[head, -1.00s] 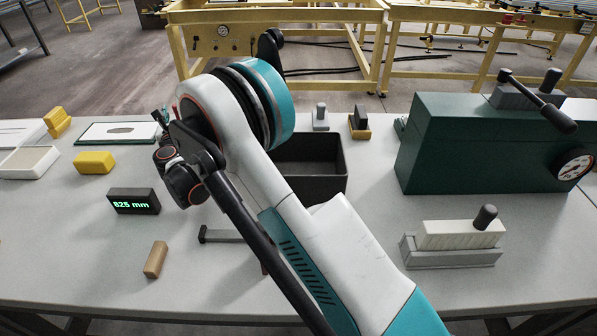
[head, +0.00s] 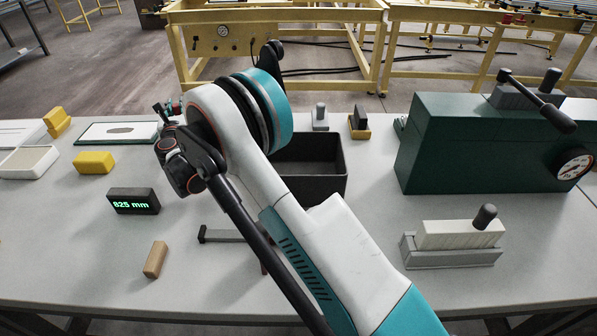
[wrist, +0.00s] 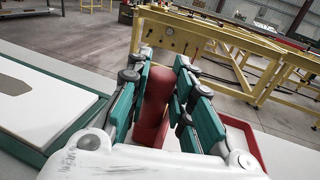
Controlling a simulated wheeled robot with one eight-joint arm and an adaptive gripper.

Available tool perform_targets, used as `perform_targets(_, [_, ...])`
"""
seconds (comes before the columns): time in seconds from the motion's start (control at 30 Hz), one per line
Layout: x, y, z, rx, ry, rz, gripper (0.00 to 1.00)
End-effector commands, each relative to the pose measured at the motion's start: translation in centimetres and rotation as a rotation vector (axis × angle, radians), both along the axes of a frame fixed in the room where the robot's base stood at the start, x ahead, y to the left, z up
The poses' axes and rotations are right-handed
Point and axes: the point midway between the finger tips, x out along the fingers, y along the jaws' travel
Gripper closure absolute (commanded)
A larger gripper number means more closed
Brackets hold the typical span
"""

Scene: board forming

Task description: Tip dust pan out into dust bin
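My gripper (wrist: 160,100) has teal fingers, closed around a red piece (wrist: 155,92) that looks like the dust pan's handle. A red rim (wrist: 244,132) shows to the right behind the fingers; I cannot tell whether it joins the held piece. In the head view my gripper (head: 166,112) is at the far side of the table, just right of the green-edged board, mostly hidden by my arm, with a little red beside it. The dust bin, seemingly the open black box (head: 325,187), stands right of my arm, which hides its left part.
The green-edged board (head: 105,132) is close to my gripper. A yellow block (head: 94,163), a display (head: 133,201) and a wooden block (head: 155,259) are nearer. A green machine (head: 480,150) stands right of the bin. Small stamps (head: 359,124) stand behind it.

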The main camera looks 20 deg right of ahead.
Motion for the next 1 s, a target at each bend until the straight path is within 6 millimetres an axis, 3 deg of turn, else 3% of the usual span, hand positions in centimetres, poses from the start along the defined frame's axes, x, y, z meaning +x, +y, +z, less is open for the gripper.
perform_targets(0.23, [0.0,0.0,0.4,0.000,0.000,0.000,1.00])
perform_targets(0.8, [0.0,0.0,4.5,0.000,0.000,0.000,1.00])
perform_targets(1.0, [0.0,0.0,5.1,0.000,0.000,0.000,1.00])
